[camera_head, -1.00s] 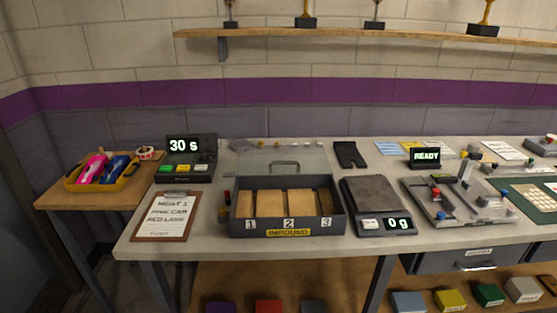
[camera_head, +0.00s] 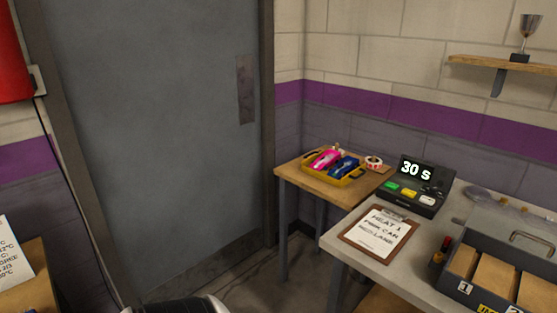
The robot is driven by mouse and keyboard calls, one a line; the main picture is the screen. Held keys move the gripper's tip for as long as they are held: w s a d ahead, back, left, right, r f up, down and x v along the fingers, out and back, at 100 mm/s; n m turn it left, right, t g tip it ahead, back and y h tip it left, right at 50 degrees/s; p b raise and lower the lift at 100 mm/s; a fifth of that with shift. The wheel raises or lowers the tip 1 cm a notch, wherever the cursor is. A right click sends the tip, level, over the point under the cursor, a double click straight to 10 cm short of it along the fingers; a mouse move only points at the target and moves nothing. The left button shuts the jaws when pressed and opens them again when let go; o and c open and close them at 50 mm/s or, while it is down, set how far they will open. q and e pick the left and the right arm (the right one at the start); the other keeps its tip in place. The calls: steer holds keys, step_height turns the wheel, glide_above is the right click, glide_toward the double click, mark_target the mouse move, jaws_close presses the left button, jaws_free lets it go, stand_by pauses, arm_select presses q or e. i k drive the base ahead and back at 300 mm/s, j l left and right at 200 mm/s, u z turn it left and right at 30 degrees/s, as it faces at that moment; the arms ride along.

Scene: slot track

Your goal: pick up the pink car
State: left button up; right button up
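The pink car (camera_head: 325,159) lies in a yellow tray (camera_head: 347,182) on a small wooden side table (camera_head: 318,186) in the corner. A blue car (camera_head: 344,167) lies beside it on the right in the same tray. Neither gripper shows in the head view. A white and black part at the bottom edge looks like part of my own body.
A roll of tape (camera_head: 374,162) sits right of the tray. The grey workbench (camera_head: 402,272) holds a clipboard (camera_head: 380,234), a timer reading 30 s (camera_head: 413,183) and a divided box (camera_head: 487,283). A grey door (camera_head: 150,130) is at left. Floor before the side table looks clear.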

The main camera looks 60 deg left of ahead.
mark_target(330, 158)
steer(key=u, duration=1.7)
steer(key=i+z, duration=0.1)
steer(key=z, duration=0.6)
steer(key=i+j+z, duration=0.4)
steer(key=j, duration=0.2)
steer(key=i+j+z, duration=0.2)
steer(key=j+z, duration=0.2)
steer(key=j, duration=0.2)
